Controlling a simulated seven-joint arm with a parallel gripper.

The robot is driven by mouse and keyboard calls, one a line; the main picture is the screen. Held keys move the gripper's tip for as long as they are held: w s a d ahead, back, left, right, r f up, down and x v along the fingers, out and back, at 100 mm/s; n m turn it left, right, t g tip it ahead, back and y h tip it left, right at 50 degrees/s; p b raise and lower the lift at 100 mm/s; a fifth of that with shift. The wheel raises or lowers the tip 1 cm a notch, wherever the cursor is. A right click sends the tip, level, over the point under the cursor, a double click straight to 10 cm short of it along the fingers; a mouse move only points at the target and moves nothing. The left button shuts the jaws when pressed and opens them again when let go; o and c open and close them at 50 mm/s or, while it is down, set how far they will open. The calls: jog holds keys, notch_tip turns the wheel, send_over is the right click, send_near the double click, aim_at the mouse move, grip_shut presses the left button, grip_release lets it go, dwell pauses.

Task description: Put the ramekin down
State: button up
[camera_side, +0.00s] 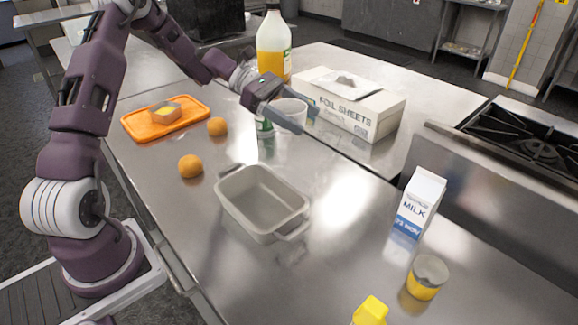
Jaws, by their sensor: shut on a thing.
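The ramekin (289,106) is a small white round dish in the side view, near the back middle of the steel counter. My gripper (302,116) is shut on it, with one finger on the near side and the other on the far side. The near finger hides part of the ramekin's lower wall. I cannot tell whether its base touches the counter.
A foil sheets box (350,104) stands close right of the gripper. A grey baking dish (262,203), oranges (191,166) and a milk carton (418,203) stand nearer. Counter (335,185) is clear between.

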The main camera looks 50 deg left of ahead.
aim_at(299, 169)
notch_tip(299, 169, down, 12)
jog(key=shift+f, duration=0.15)
jog(key=o, duration=1.5)
jog(key=shift+f, duration=0.1)
jog(key=shift+c, duration=0.2)
